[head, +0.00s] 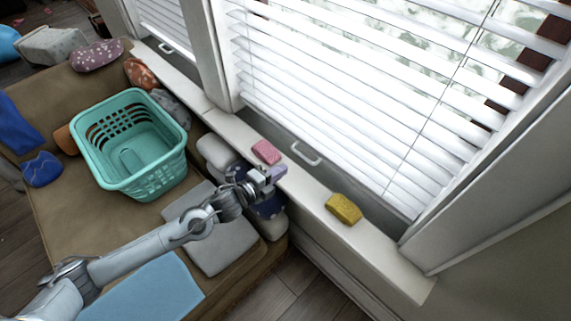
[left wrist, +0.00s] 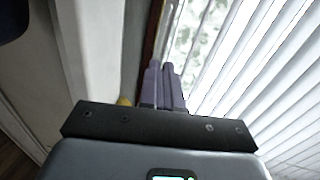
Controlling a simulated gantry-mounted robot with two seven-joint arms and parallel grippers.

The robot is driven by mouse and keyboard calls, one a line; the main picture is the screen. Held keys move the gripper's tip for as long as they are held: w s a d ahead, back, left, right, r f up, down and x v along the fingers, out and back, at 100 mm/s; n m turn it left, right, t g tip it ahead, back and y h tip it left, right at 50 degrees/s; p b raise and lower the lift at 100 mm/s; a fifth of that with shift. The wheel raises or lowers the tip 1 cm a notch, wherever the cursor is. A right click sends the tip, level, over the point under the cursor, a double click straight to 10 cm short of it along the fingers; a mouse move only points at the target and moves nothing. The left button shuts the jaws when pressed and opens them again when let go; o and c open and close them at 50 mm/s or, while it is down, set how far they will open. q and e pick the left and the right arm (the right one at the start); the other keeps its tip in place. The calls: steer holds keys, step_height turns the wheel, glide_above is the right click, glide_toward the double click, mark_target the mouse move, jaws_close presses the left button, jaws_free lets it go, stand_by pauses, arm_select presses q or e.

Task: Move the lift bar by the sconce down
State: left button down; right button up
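A white lift bar (head: 306,153) is fixed low on the near window's frame, just above the sill and below the blinds. A second similar bar (head: 166,48) sits on the farther window. No sconce shows, so I cannot tell which bar is beside it. My left gripper (head: 276,174) is at the sill's inner edge, in front of and lower left of the near bar, apart from it. Its purple fingers (left wrist: 165,86) lie close together with nothing seen between them. The left wrist view shows no bar. My right gripper is in neither view.
A pink sponge (head: 266,152) and a yellow sponge (head: 344,208) lie on the white sill (head: 308,192). A teal basket (head: 160,185) stands on a brown sofa (head: 75,225) with several cushions. White blinds (head: 350,95) hang just above the near bar.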

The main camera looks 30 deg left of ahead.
arm_select(q)
step_height(320, 180, up, 10)
steer(key=n+g+y+p, duration=0.1)
steer(key=n+g+p, duration=0.3)
steer(key=n+p, duration=1.2)
steer(key=shift+n, duration=0.8)
steer(key=w+f+b, duration=0.2)
steer(key=f, duration=0.1)
steer(key=w+d+f+b, duration=0.1)
steer(key=w+f+b, duration=0.1)
steer(key=w+f, duration=0.1)
steer(key=w+d+f+b, duration=0.1)
steer(key=w+f+b, duration=0.1)
steer(key=f, duration=0.1)
steer(key=shift+w, duration=0.4)
steer(key=shift+w+f, duration=0.1)
